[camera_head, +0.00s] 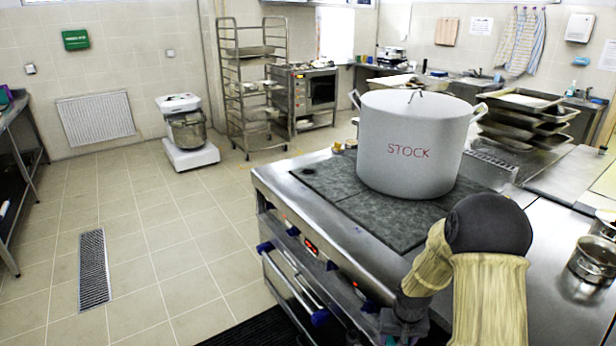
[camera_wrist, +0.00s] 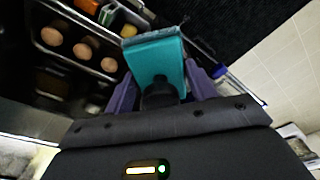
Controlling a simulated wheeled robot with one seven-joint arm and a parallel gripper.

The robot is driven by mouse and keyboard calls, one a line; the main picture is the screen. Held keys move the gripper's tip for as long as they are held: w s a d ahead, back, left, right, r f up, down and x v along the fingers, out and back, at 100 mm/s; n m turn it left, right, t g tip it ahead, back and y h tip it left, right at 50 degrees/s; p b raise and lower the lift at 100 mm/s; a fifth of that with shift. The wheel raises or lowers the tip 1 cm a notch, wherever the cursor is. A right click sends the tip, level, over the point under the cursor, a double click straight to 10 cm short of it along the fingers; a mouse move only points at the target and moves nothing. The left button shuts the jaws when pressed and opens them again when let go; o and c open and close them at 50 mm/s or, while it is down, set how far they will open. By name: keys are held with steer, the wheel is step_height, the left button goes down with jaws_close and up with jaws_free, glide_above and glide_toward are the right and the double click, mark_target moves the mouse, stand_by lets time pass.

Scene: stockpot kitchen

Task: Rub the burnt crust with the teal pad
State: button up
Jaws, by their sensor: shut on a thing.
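In the wrist view, my gripper (camera_wrist: 162,84) has its purple fingers shut on the dark stem or handle of the teal pad (camera_wrist: 157,55). The pad sticks out beyond the fingers, and its far edge is paler. It appears clear of any surface, though its exact distance from the things behind is hard to tell. In the head view, my arm reaches down at the cooker's front right, and the pad is hidden there. I cannot pick out the burnt crust for certain in either view.
The large pot marked STOCK (camera_head: 410,145) stands on the dark hob plates (camera_head: 335,178). Small pans (camera_head: 594,258) stand at the right. A rack with round brown things (camera_wrist: 82,52) lies beside the pad in the wrist view. The tiled floor (camera_head: 150,240) at left is largely free.

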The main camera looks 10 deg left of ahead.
steer(key=shift+a+f, duration=0.1)
steer(key=shift+f+p, duration=0.3)
steer(key=shift+p, duration=0.1)
steer(key=s+f+p, duration=0.3)
steer(key=f+p, duration=0.1)
steer(key=f, duration=0.3)
steer(key=s+f+p, duration=0.3)
steer(key=f+p, duration=0.1)
steer(key=f, duration=0.4)
steer(key=shift+a, duration=0.1)
